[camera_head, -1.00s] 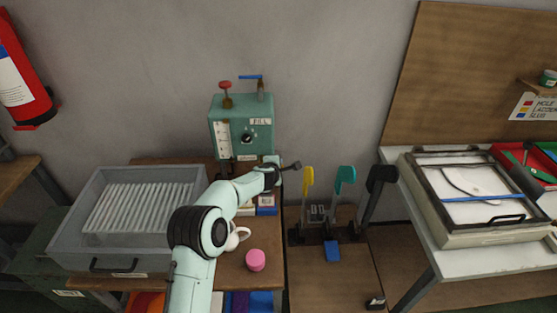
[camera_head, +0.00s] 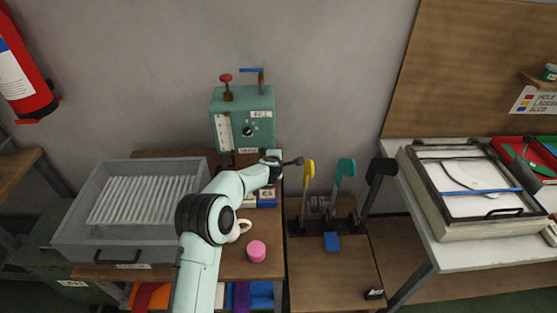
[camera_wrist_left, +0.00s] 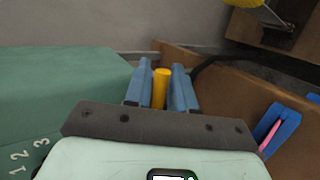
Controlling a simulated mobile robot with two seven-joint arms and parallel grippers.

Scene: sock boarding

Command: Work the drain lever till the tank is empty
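The green tank (camera_head: 242,125) stands against the wall, with a pale level gauge (camera_head: 224,132) on its front; I cannot read the level. My left arm reaches up to the tank's lower right side, and its wrist hides the fingertips in the head view. In the left wrist view, the blue fingers of my left gripper (camera_wrist_left: 162,86) stand on either side of a yellow peg-like handle (camera_wrist_left: 160,90) and appear closed on it. It looks like the drain lever, close beside the tank's green wall (camera_wrist_left: 65,90). My right gripper is not in view.
Yellow (camera_head: 309,170), teal (camera_head: 345,168) and black (camera_head: 382,172) levers stand right of my wrist. A grey bin (camera_head: 62,235) is at left. A pink cylinder (camera_head: 256,251) and white teapot-like object (camera_head: 243,228) are near my forearm. A screen frame (camera_head: 465,233) is at right.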

